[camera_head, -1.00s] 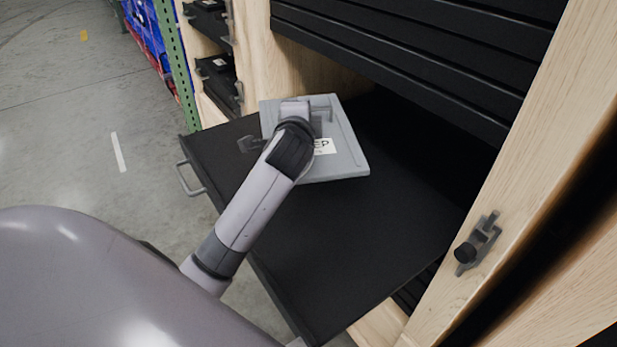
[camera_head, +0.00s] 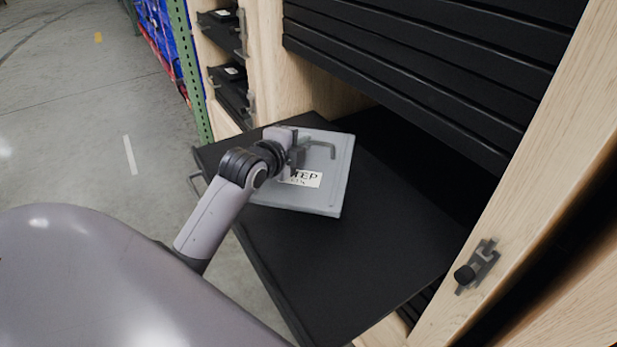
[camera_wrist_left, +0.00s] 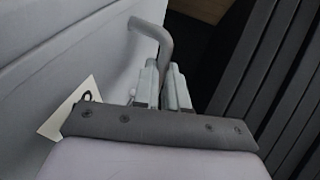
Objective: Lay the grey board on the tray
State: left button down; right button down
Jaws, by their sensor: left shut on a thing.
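The grey board (camera_head: 318,200) is a flat square panel with a white label and a bent grey handle (camera_head: 330,148). It is over the far part of the black pulled-out tray (camera_head: 370,270); I cannot tell whether it touches it. My left gripper (camera_head: 300,150) is shut on the board's handle. In the left wrist view, the fingers (camera_wrist_left: 163,88) close around the handle, with the board's grey face (camera_wrist_left: 70,60) to the left and the label partly hidden by the gripper. My right gripper is not in view.
A wooden cabinet frame (camera_head: 530,150) with a dark latch (camera_head: 477,266) stands to the right. Black slatted panels (camera_head: 430,70) are above the tray. Smaller black drawers (camera_head: 232,90) sit at the back left. The tray's near part is bare.

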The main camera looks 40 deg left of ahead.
aim_at(274, 188)
pick_arm(q)
notch_tip(274, 188, down, 8)
jog(key=shift+r, duration=0.25)
jog(key=c, duration=1.2)
grip_release()
jog(key=shift+f, duration=0.1)
jog(key=shift+o, duration=0.2)
jog(key=shift+s, duration=0.1)
jog(key=v, duration=1.2)
